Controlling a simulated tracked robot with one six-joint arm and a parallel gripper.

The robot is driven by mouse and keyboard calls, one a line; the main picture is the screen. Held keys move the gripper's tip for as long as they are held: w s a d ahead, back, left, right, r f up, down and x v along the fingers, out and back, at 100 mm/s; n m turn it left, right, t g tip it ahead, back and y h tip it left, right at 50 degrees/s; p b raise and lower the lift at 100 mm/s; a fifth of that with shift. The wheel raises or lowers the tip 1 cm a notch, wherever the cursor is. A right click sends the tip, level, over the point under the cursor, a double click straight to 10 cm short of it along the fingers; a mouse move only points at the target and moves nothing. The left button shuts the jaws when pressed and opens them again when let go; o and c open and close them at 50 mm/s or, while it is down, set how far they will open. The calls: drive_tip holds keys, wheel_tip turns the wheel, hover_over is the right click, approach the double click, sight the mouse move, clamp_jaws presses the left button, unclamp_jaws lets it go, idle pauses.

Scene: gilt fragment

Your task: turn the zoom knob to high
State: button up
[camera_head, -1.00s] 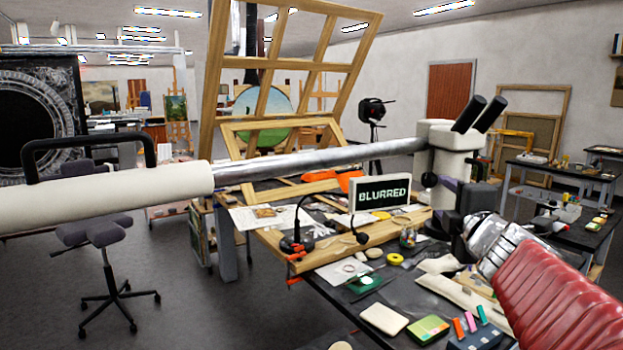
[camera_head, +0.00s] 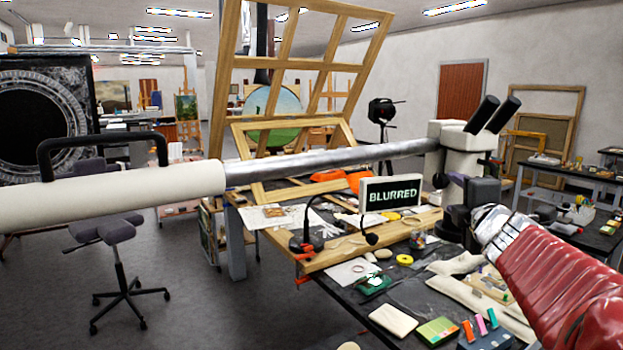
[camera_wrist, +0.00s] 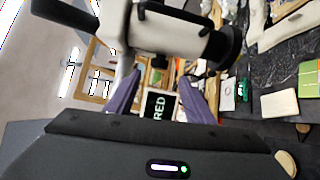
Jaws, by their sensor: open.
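A cream stereo microscope head (camera_head: 455,145) with two black eyepieces hangs on a long metal boom above the bench. A small dark knob (camera_head: 440,180) shows on its side in the head view. In the wrist view the microscope is large at the top, with a dark round knob (camera_wrist: 223,48) on its right. My gripper (camera_wrist: 160,100) is open and empty, its two purple-grey fingers apart below the microscope body. I see no finger closed on a knob. In the head view my red arm comes from the right to beside the microscope. The knob's setting cannot be read.
A lit sign (camera_head: 391,194) reads "BLURRED" on the bench. A wooden stretcher frame (camera_head: 227,90) stands behind. A black lamp (camera_head: 306,243), a pale block (camera_head: 393,320) and several small supplies crowd the bench. Open floor lies at left around a stool (camera_head: 118,230).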

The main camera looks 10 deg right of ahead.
sight(442, 184)
drive_tip(key=shift+x, duration=4.9)
drive_tip(key=shift+a, duration=0.1)
drive_tip(key=c, duration=1.1)
